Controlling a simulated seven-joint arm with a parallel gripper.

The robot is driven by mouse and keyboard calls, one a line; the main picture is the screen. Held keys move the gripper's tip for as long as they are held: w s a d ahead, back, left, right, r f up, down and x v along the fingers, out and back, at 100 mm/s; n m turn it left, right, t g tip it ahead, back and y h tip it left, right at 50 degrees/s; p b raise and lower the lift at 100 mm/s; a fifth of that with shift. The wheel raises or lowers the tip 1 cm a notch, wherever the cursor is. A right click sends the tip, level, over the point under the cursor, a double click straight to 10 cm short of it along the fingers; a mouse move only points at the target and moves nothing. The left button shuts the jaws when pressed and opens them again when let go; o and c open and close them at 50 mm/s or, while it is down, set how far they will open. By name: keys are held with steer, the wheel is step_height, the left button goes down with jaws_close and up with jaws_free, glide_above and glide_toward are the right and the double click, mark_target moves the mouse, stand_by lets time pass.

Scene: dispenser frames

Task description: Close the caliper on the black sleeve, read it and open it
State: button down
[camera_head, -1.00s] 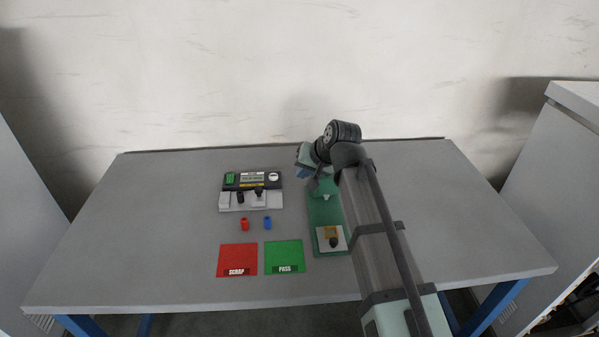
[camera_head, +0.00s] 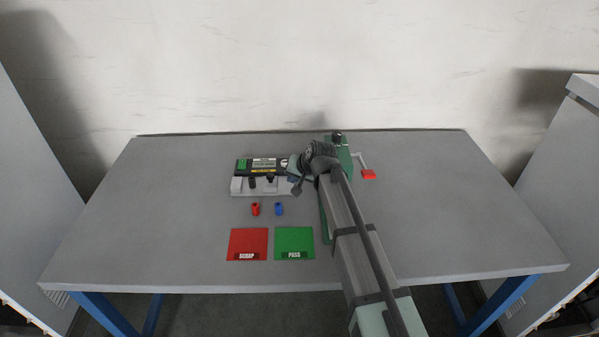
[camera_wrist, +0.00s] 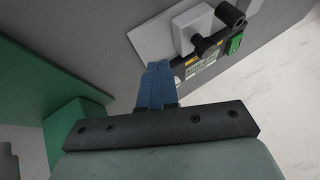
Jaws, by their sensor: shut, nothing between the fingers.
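The caliper (camera_head: 262,163) is a dark unit with a display, a green button and a pale base on the table. The black sleeve (camera_head: 252,183) stands upright between its left pale block (camera_head: 237,185) and the sliding jaw, which carries a black knob (camera_head: 270,179). In the wrist view the sleeve (camera_wrist: 231,13) is beyond the pale jaw (camera_wrist: 190,31) and its knob (camera_wrist: 207,46); I cannot tell whether jaw and sleeve touch. My gripper (camera_head: 296,190) is at the caliper's right end.
A red sleeve (camera_head: 256,209) and a blue sleeve (camera_head: 279,209) stand in front of the caliper. Nearer lie the red SCRAP pad (camera_head: 248,241) and green PASS pad (camera_head: 295,240). A green fixture (camera_head: 345,158) with a red-ended handle (camera_head: 368,174) is partly hidden by my arm.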

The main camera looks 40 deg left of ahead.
mark_target(268, 185)
steer(key=shift+s+a, duration=0.5)
steer(key=shift+a, duration=0.35)
steer(key=shift+s+a, duration=0.45)
steer(key=shift+a, duration=0.4)
steer(key=shift+s+a, duration=0.1)
steer(key=shift+s+a, duration=1.6)
steer(key=shift+a, duration=0.05)
